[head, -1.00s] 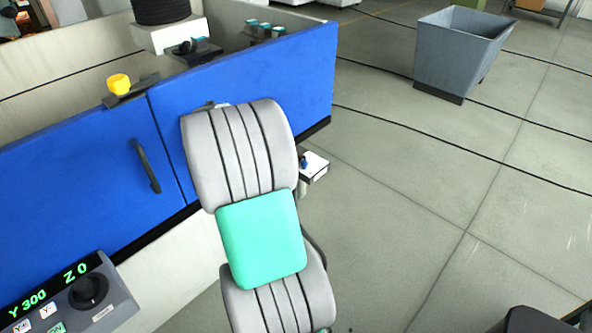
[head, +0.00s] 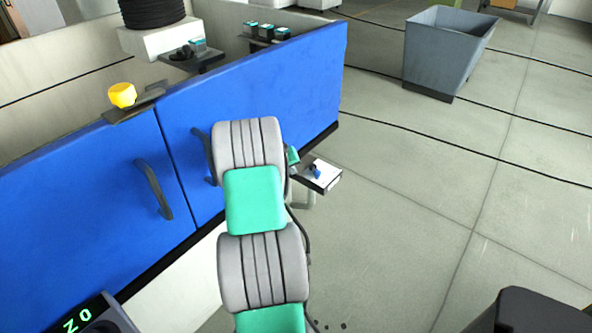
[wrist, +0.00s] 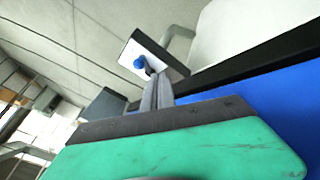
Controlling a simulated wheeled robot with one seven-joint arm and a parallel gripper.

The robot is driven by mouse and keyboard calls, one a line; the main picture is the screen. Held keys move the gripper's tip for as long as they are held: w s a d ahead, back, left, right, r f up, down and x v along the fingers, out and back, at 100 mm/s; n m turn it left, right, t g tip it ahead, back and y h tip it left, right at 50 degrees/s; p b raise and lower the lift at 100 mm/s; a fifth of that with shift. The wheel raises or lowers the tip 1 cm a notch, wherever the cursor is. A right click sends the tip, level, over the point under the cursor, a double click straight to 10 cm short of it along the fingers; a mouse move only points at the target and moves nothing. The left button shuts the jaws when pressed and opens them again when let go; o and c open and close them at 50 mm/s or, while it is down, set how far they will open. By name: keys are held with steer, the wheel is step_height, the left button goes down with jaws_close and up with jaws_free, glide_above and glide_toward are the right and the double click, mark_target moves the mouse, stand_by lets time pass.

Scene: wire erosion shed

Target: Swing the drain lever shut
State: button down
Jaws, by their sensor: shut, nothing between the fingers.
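A small blue-knobbed part, apparently the drain lever (head: 316,172), sits on a white and dark block (head: 325,182) low beside the end of the blue panel. In the wrist view the blue knob (wrist: 139,62) shows against the white block face, just beyond my fingertips. My gripper (wrist: 153,80) is shut and empty, its grey fingers pointing at the block. Whether the fingertips touch the knob or lever, I cannot tell. The lever's arm is mostly hidden behind the fingers. In the head view my arm hides most of the gripper.
A blue-panelled tank (head: 270,85) with dark handles (head: 154,188) stands close to my arm. A yellow knob (head: 122,95) sits on its top edge. A grey pipe (head: 305,197) is below the block. A grey bin (head: 445,50) stands farther back; the floor at right is open.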

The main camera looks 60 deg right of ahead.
steer(key=shift+w, duration=0.1)
steer(key=s+d+f+p, duration=0.1)
steer(key=s+d+f, duration=0.1)
steer(key=d+f, duration=0.6)
steer(key=shift+s+d, duration=0.3)
steer(key=shift+d, duration=0.25)
